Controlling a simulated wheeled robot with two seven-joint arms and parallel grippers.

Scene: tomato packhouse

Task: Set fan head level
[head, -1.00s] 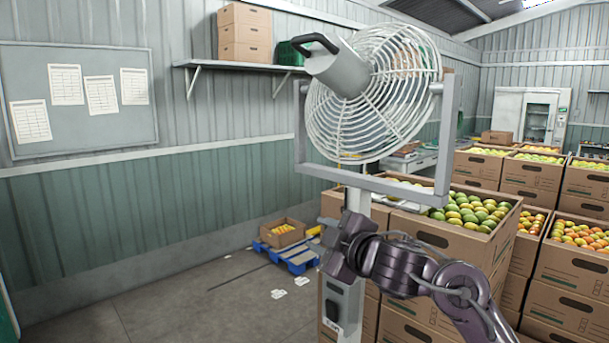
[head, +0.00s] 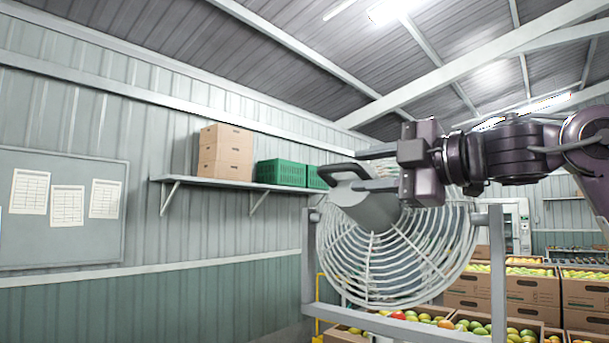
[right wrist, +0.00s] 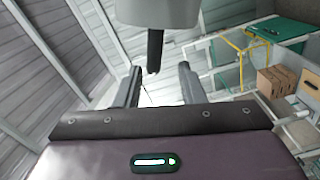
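The fan's white wire head (head: 392,262) hangs in a grey U-shaped yoke (head: 308,262), its back towards me. The grey motor housing (head: 372,208) sits high on the grille, so the head looks tilted, back up and front down. A black handle (head: 346,170) stands out from the housing; it also shows in the right wrist view (right wrist: 155,50). My right gripper (head: 374,170) is open at the handle, one finger above and one below it in the head view. In the right wrist view the handle's end lies between the fingertips with gaps. My left gripper is not in view.
Behind the fan stand cartons (head: 535,288) of fruit at the right. A wall shelf (head: 230,184) with brown boxes (head: 225,150) and green crates (head: 283,173) is at the left. A notice board (head: 60,212) hangs further left.

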